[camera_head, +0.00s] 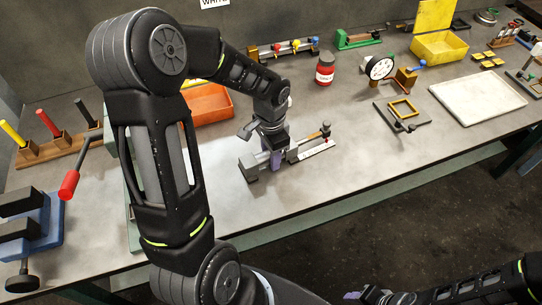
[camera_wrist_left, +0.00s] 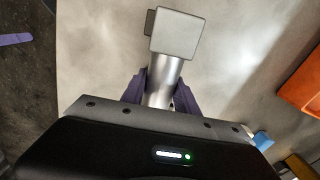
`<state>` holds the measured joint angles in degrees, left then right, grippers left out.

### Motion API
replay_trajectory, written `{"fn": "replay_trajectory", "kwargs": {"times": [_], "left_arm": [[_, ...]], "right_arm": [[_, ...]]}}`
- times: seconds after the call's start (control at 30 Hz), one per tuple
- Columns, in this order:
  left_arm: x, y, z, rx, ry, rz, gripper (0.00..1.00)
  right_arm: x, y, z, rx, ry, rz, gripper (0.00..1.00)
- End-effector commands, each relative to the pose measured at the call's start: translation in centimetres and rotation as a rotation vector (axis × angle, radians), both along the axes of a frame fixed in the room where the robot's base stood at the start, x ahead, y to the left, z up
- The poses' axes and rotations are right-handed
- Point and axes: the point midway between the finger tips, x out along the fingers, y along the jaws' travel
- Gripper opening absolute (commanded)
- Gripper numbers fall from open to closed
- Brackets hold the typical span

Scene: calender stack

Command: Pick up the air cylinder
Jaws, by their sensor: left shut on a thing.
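The air cylinder is a silver-grey tube with a square grey end block. Its end block (camera_head: 252,167) shows just left of my left gripper (camera_head: 277,160) in the head view. In the left wrist view the cylinder's square end (camera_wrist_left: 179,34) and round tube (camera_wrist_left: 162,82) show between the purple fingers of my left gripper (camera_wrist_left: 160,92). The left gripper is shut on the tube, low at the bench. I cannot tell whether the cylinder touches the bench. My right gripper (camera_head: 375,297) shows only partly at the bottom edge, away from the bench; its jaw opening is unclear.
An orange bin (camera_head: 208,104), a red jar (camera_head: 325,70), a dial gauge (camera_head: 379,68) and a white tray (camera_head: 478,98) stand on the bench. The bench front is mostly clear.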

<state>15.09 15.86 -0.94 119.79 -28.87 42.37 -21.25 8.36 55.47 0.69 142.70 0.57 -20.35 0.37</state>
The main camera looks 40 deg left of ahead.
Motion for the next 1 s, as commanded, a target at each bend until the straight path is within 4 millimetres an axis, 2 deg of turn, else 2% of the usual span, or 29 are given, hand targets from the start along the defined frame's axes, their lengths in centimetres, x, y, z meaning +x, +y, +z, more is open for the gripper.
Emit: {"fn": "replay_trajectory", "kwargs": {"times": [0.2,1.0], "left_arm": [[0.0,0.01,0.0,0.0,0.0,0.0,0.0],[0.0,0.01,0.0,0.0,0.0,0.0,0.0]], "right_arm": [[0.0,0.0,0.0,0.0,0.0,0.0,0.42],[0.0,0.0,0.0,0.0,0.0,0.0,0.42]]}}
